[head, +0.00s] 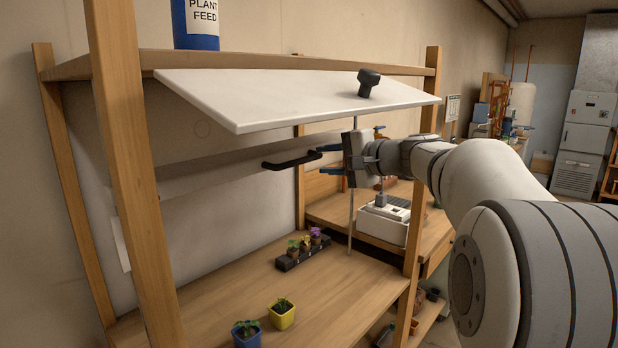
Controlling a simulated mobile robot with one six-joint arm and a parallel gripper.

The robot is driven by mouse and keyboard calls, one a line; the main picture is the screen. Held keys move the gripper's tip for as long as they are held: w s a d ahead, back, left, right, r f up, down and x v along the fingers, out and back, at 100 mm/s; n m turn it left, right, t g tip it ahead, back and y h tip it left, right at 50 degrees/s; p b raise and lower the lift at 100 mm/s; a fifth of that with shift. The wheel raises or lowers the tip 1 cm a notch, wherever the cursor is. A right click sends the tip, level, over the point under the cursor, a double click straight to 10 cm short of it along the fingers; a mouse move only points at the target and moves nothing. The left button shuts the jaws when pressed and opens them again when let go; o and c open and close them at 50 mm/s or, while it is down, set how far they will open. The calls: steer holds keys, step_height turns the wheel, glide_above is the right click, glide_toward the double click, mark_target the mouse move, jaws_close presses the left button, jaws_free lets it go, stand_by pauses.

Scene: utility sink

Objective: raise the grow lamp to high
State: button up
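The grow lamp appears as a wide white panel (290,98) under the upper shelf, tilted in the picture. A black knob (368,84) stands on its right part, above a thin vertical rod (350,225). A black bar handle (288,163) sits below the panel, in front of a pale strip; I cannot tell exactly what it is fixed to. My gripper (322,161) points left at the right end of this handle. Its two fingers are apart, one above the other. Whether they touch the handle is unclear. My gripper hides part of the rod.
Wooden posts (132,170) frame the rack. A blue plant feed container (195,28) stands on the upper shelf. Below are a black seedling tray (290,262), a yellow pot (282,316) and a blue pot (246,333). The lower board is otherwise largely clear.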

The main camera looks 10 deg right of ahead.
mark_target(305, 160)
steer(key=x, duration=0.7)
steer(key=shift+w+a+f, duration=0.1)
steer(key=shift+w+a, duration=0.15)
steer(key=shift+a, duration=0.1)
steer(key=shift+c, duration=0.2)
jaws_close()
